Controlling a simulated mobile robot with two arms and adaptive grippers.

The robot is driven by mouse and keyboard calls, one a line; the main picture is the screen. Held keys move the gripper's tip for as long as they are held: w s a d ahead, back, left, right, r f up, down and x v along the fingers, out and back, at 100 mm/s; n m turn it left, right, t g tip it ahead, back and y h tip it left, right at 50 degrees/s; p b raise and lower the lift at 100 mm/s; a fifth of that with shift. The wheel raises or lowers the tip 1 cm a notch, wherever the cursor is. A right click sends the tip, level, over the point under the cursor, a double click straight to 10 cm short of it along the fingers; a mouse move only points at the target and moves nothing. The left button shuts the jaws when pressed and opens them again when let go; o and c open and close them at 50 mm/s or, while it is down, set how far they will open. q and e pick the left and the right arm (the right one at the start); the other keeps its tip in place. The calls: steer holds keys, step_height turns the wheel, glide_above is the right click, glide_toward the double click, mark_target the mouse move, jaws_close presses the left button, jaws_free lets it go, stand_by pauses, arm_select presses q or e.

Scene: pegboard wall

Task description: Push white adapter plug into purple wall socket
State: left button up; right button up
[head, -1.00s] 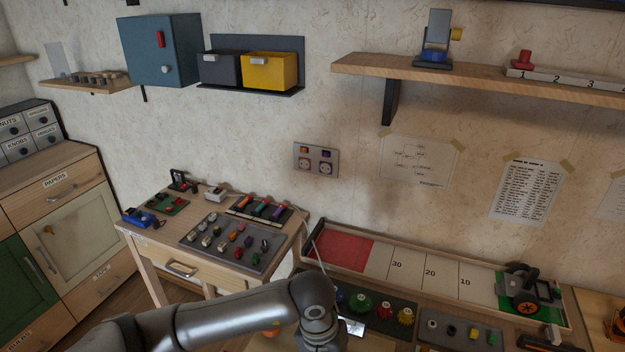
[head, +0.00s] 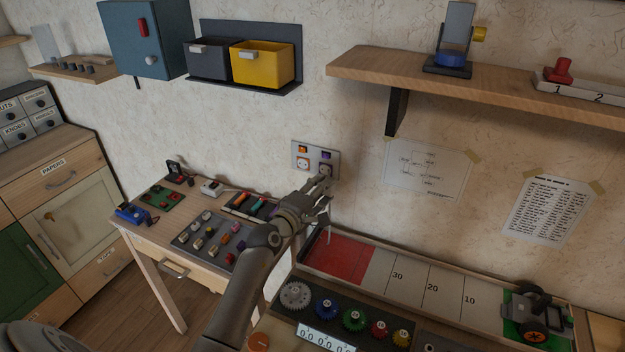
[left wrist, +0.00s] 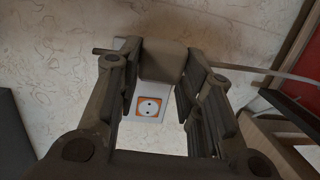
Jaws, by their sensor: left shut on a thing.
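My left gripper (head: 320,187) is raised at the wall, just in front of the socket panel (head: 315,152). In the left wrist view its fingers (left wrist: 163,75) are shut on a shaded, pale block, the white adapter plug (left wrist: 163,60). In the head view the fingers mostly hide the plug. I cannot tell whether the plug touches the panel. My right gripper is out of view.
A side table with a grey tray (head: 190,252) of small parts stands left of my arm. A numbered board (head: 410,285) with a red end lies below the panel at the right. A wooden shelf (head: 450,78) juts out above.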

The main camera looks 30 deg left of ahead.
arm_select(q)
steer(key=a+y, duration=0.1)
steer(key=a, duration=0.1)
steer(key=a+f+n+y, duration=0.1)
steer(key=a, duration=0.1)
steer(key=shift+s+a+t, duration=0.1)
steer(key=shift+t, duration=0.3)
steer(key=shift+w+a+b, duration=0.1)
steer(key=shift+w+b, duration=1.35)
steer(key=shift+w, duration=1.5)
